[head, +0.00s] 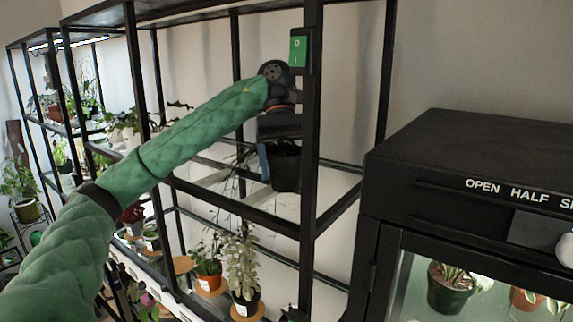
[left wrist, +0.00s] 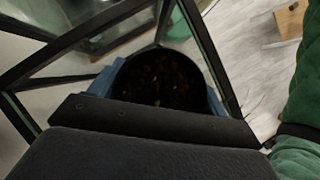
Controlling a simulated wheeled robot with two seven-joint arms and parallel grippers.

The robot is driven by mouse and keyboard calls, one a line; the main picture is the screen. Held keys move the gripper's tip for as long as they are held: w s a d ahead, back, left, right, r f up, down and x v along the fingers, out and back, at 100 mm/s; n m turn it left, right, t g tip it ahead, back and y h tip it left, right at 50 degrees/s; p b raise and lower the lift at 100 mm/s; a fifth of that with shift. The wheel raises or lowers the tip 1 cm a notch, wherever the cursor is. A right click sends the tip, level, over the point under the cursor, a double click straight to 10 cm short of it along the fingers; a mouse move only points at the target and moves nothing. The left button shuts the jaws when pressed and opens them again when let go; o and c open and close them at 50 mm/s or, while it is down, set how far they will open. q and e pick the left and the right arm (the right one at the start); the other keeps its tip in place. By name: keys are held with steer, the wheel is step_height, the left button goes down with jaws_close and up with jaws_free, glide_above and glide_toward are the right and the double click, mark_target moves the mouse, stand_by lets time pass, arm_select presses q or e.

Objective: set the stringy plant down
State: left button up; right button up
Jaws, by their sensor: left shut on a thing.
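My left gripper (head: 277,152) reaches into the upper bay of a black-framed shelf and is shut on the stringy plant's black pot (head: 286,172). Thin dark strands (head: 238,168) hang at the pot's left side. One blue finger lies along the pot's left side. In the left wrist view the pot (left wrist: 158,78) shows from above with dark soil, a blue finger at each side. The pot looks upright, over or at the pale shelf board (head: 335,183); I cannot tell whether its base touches. My right gripper is out of view.
A black shelf post (head: 310,130) with a green switch plate (head: 298,51) stands just right of the pot. Potted plants (head: 241,265) fill the lower shelf. A black cabinet (head: 470,165) is at right. The board right of the pot looks bare.

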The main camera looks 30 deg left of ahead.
arm_select(q)
steer(key=shift+f+b, duration=0.3)
steer(key=o, duration=1.1)
steer(key=shift+r, duration=0.15)
steer(key=shift+p+v, duration=2.65)
steer(key=shift+p, duration=0.2)
